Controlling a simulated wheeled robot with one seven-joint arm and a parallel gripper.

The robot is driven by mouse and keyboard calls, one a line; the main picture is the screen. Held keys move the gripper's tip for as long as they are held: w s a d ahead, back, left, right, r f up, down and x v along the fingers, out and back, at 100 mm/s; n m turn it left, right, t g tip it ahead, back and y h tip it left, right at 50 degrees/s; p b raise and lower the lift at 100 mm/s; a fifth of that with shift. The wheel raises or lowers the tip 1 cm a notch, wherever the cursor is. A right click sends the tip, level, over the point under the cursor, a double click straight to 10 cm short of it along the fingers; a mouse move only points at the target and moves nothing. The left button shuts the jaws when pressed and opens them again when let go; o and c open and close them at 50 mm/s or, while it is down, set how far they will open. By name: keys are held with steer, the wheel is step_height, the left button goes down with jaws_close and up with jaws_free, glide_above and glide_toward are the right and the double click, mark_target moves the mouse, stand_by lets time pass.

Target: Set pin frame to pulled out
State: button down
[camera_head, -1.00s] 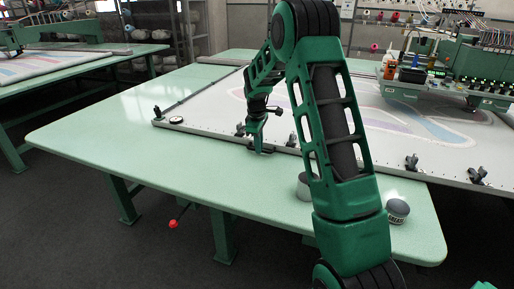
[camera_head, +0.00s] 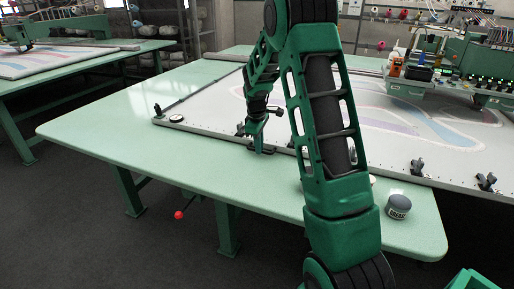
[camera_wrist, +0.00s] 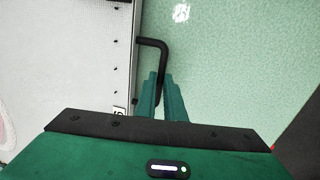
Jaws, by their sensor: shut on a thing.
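The pin frame (camera_head: 215,131) is a wide, flat, pale panel with a grey rim, lying on the green table. Black clamps line its near edge, and a round dial sits near its left corner. My gripper (camera_head: 259,150) is at this near edge, low over the table. In the wrist view, my gripper (camera_wrist: 161,88) is shut on a black bent handle (camera_wrist: 151,43) that sticks out from the frame's rim. The frame's surface (camera_wrist: 70,55) fills the left of that view. My arm hides part of the frame's near edge in the head view.
The green table (camera_head: 110,140) has a clear strip in front of the frame. A grease tin (camera_head: 398,206) stands near its right end. A red knob (camera_head: 179,215) hangs below the near edge. A tufting machine (camera_head: 450,75) stands at the back right.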

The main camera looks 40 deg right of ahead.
steer(key=c, duration=1.8)
jaws_free()
steer(key=shift+s+a, duration=0.2)
steer(key=shift+a, duration=0.2)
steer(key=shift+c, duration=0.2)
steer(key=shift+d, duration=0.1)
step_height(320, 180, up, 10)
steer(key=a, duration=0.1)
steer(key=shift+s+a+r, duration=0.25)
steer(key=shift+s, duration=0.2)
steer(key=shift+s, duration=0.1)
